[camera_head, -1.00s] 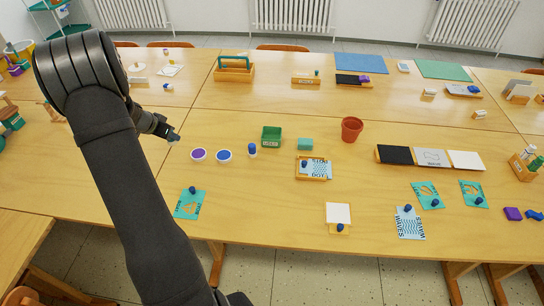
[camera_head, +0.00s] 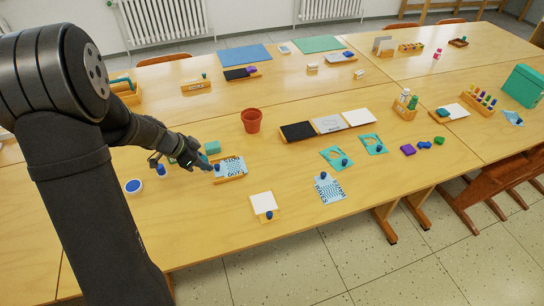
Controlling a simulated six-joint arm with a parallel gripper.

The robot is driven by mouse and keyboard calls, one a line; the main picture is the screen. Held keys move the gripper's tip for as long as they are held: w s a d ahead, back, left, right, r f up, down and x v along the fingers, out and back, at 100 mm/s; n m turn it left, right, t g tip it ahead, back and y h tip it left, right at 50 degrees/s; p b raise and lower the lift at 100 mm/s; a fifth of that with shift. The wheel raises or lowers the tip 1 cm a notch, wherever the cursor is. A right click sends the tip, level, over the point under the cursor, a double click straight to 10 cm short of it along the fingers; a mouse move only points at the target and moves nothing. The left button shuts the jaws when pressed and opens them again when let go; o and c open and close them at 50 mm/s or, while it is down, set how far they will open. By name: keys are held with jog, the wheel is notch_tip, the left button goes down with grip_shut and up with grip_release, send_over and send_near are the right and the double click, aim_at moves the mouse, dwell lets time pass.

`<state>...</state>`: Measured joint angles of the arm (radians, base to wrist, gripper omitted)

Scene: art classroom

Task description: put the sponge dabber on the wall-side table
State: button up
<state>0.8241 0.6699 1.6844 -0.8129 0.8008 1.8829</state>
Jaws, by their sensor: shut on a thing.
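My gripper (camera_head: 204,162) is above the near table, pointing down and right, close to an orange tray with a patterned card. It is shut on a small bluish thing at its fingertips, which I take to be the sponge dabber (camera_head: 206,161). The dabber is small and mostly hidden by the fingers, so its shape is unclear. The wall-side table (camera_head: 287,77) is the far row by the radiators, behind the near table.
A terracotta pot (camera_head: 251,121) stands beyond my gripper. On the wall-side table are a blue mat (camera_head: 243,54), a green mat (camera_head: 318,44), a wooden box (camera_head: 196,87) and a black tray (camera_head: 238,74). Bare wood lies between them.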

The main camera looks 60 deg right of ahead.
jog(key=shift+s, duration=0.3)
jog(key=w+f, duration=0.2)
jog(key=w, duration=0.1)
jog(key=w+a+f, duration=0.1)
jog(key=w+f, duration=0.1)
jog(key=w, duration=0.2)
jog(key=w+a+f, duration=0.1)
jog(key=w+f, duration=0.2)
jog(key=w, duration=0.1)
jog(key=shift+w+a, duration=0.15)
jog(key=shift+w, duration=0.1)
jog(key=shift+f, duration=2)
jog(key=shift+f, duration=0.1)
jog(key=o, duration=0.9)
jog(key=shift+o, duration=0.2)
jog(key=v, duration=1.2)
